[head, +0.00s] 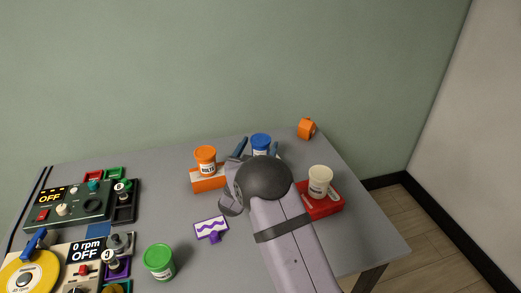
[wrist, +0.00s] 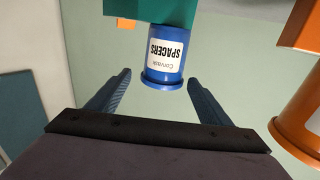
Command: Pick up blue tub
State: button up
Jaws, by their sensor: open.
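The blue tub (head: 261,142) stands toward the back of the table, partly hidden behind my arm in the head view. In the wrist view the blue tub (wrist: 166,58) appears upside down, with a white label reading "SPACERS", and its base meets a teal block (wrist: 150,14). My gripper (wrist: 165,95) is open, its two blue fingers on either side of the line toward the tub. The tub shows beyond the fingertips, and nothing is held. In the head view the fingers of my gripper (head: 259,148) show on both sides of the tub, mostly hidden by my arm.
An orange tub (head: 205,158) on an orange block (head: 209,183) stands left of the blue tub. A cream tub (head: 320,178) on a red block (head: 325,207) stands to the right. An orange object (head: 307,128) lies at the back edge. A green tub (head: 159,260) stands front left.

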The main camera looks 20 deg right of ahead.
aim_at(263, 135)
jog(key=shift+p+x, duration=0.85)
jog(key=shift+x, duration=2.85)
jog(key=shift+a+f, duration=0.1)
jog(key=shift+a, duration=0.05)
jog(key=shift+c, duration=0.3)
jog(key=c, duration=1.1)
notch_tip(263, 135, up, 10)
jog(key=b, duration=0.1)
